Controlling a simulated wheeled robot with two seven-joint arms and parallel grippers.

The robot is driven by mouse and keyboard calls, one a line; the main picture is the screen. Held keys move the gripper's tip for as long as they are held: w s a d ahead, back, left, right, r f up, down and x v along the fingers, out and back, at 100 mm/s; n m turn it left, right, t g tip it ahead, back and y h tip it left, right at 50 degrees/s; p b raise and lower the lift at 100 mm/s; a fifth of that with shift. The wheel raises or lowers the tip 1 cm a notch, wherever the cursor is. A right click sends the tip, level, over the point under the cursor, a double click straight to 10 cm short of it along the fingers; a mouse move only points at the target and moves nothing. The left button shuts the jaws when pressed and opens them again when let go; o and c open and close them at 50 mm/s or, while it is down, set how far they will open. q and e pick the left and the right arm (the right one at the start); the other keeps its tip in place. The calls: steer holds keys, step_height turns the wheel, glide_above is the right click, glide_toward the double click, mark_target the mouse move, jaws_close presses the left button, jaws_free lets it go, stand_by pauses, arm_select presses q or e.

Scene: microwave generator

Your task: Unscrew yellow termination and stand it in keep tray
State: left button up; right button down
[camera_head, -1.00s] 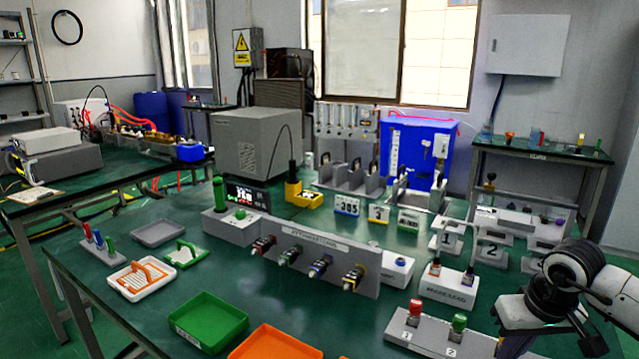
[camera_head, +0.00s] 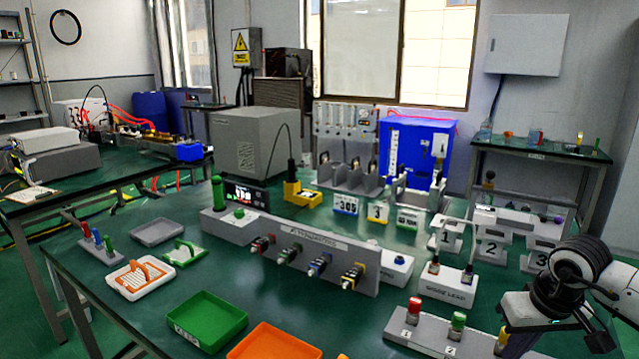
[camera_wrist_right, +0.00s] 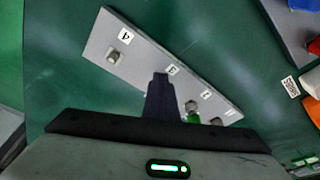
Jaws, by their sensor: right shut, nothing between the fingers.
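A grey block (camera_head: 440,340) with numbered posts stands at the front right of the table. A red termination (camera_head: 415,307) is at post 1 and a green one (camera_head: 458,321) at post 2. A small yellow part (camera_head: 502,336), probably the yellow termination, shows beside my right gripper (camera_head: 512,338), partly hidden. In the right wrist view my right gripper (camera_wrist_right: 162,82) is shut and empty, pointing down by label 3, hiding the post there. Post 4 (camera_wrist_right: 114,56) is bare metal. My left gripper is out of view.
Green (camera_head: 207,320) and orange (camera_head: 275,343) trays lie at the front. A connector panel (camera_head: 322,262) stands mid-table. Clear table lies between panel and numbered block.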

steer(key=shift+w+d+r, duration=0.1)
steer(key=shift+d, duration=0.25)
steer(key=shift+s, duration=0.4)
steer(key=p+v, duration=0.2)
steer(key=v, duration=0.1)
steer(key=w+p+v, duration=0.1)
steer(key=p+v, duration=0.1)
steer(key=shift+r, duration=0.5)
